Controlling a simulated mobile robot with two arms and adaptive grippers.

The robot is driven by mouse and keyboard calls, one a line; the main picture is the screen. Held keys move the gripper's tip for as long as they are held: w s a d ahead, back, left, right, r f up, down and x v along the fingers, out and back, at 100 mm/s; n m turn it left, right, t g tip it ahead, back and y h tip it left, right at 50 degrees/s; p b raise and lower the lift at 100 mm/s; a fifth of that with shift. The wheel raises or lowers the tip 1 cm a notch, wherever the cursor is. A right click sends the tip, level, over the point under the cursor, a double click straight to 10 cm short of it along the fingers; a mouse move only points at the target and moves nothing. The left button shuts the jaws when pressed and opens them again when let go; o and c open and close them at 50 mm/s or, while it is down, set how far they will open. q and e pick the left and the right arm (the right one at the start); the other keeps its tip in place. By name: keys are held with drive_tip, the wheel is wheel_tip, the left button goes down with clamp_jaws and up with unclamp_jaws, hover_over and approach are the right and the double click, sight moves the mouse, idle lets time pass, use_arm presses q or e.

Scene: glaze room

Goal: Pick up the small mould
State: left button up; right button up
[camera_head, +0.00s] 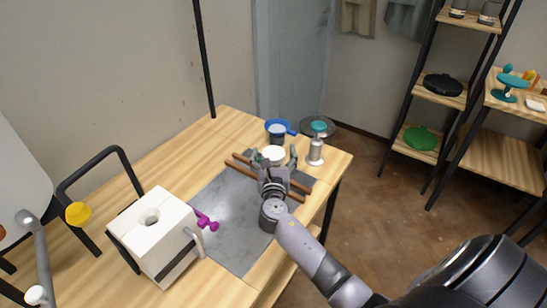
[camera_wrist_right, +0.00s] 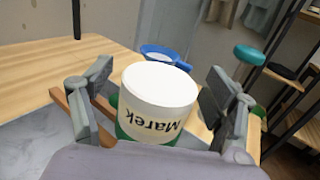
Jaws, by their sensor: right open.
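A white block-shaped mould (camera_head: 158,232) with a round hole in its top and a dark strap stands on the table's left part. A smaller white round piece (camera_head: 273,153) is at the far end of the grey mat; in the right wrist view this piece (camera_wrist_right: 160,86) is a white cylinder lettered "Marek", green low down. I cannot tell for sure whether it is the small mould. My right gripper (camera_head: 274,160) is open, its fingers on either side of the cylinder with gaps visible; it also shows in the right wrist view (camera_wrist_right: 148,108). My left gripper is out of view.
Brown wooden sticks (camera_head: 240,171) lie on the grey mat (camera_head: 225,215) by my right gripper. A blue sieve or pan (camera_head: 277,126) and a teal-topped bottle (camera_head: 317,145) stand just beyond. A purple tool (camera_head: 206,221) lies beside the block. Shelves (camera_head: 500,165) stand at right.

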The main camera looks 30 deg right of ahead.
drive_tip(key=c, duration=1.5)
drive_tip(key=shift+r, duration=0.15)
